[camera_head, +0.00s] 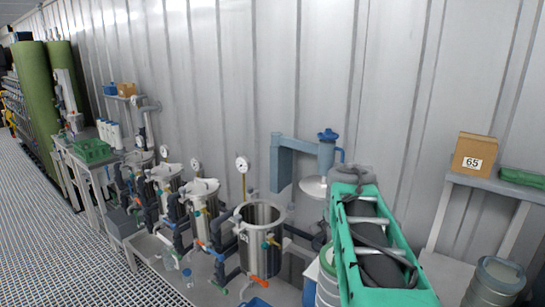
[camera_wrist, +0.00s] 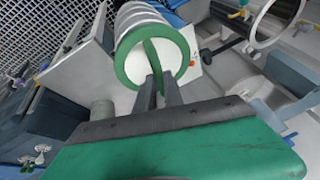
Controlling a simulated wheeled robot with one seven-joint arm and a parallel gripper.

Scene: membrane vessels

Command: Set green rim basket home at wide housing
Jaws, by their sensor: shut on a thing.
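The green rim basket (camera_wrist: 150,45) is a pale ribbed cylinder with a green ring and a green bar across its end. My gripper (camera_wrist: 158,82) is shut on that bar, with the basket tilted in the wrist view. In the head view the basket (camera_head: 327,262) shows partly behind my green arm, which hides my gripper. An open steel housing (camera_head: 258,238), seemingly the wide one, stands left of the basket, its lid off and its mouth facing up. Its open rim (camera_wrist: 268,35) also shows at the top right of the wrist view. The basket is apart from it.
Lidded housings (camera_head: 205,207) with gauges stand in a row further left, joined by grey pipes and coloured valves. A blue-grey post with an arm (camera_head: 290,145) rises behind. A shelf with a box marked 65 (camera_head: 474,153) and a steel pot (camera_head: 494,282) are at right.

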